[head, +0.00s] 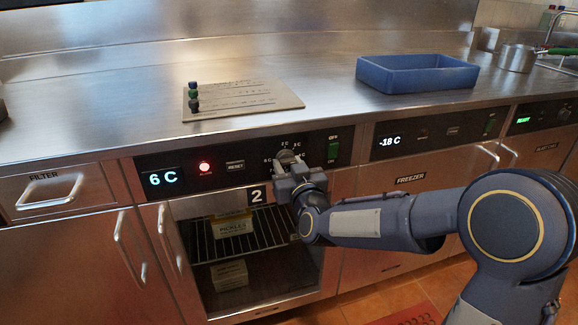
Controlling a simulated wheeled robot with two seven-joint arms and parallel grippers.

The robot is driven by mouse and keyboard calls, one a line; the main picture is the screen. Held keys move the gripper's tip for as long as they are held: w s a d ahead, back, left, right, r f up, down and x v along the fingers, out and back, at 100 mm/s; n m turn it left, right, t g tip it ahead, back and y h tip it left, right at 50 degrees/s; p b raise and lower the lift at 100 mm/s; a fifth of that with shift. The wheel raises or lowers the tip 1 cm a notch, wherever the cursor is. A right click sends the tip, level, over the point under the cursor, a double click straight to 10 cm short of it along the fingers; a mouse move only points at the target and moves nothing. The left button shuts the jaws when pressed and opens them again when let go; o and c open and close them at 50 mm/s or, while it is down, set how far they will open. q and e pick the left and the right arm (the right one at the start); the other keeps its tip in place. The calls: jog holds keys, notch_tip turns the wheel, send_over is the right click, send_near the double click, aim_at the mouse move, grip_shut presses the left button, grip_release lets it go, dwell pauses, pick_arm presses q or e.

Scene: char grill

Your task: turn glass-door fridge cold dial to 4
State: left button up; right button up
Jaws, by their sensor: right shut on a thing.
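The glass-door fridge (180,245) is under the counter, with a dark control panel (260,155) above its door. Its display (163,178) reads 6 C, beside a lit red light (204,167). The cold dial (286,157) is on the panel's right part, with small C marks around it. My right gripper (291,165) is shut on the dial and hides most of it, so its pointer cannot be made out. My left gripper is not in view.
A green switch (333,151) is close to the right of the dial. The freezer panel (440,138) reads -18 C. A blue tray (416,78) and a grey board (242,100) with small coloured pieces lie on the counter. Door handles (131,240) stick out below.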

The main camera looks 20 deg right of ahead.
jog(key=o, duration=1)
jog(key=shift+c, duration=0.2)
jog(key=shift+s, duration=0.1)
jog(key=s+p, duration=0.1)
jog(key=s, duration=0.6)
jog(key=shift+s+d, duration=0.15)
jog(key=shift+s, duration=0.2)
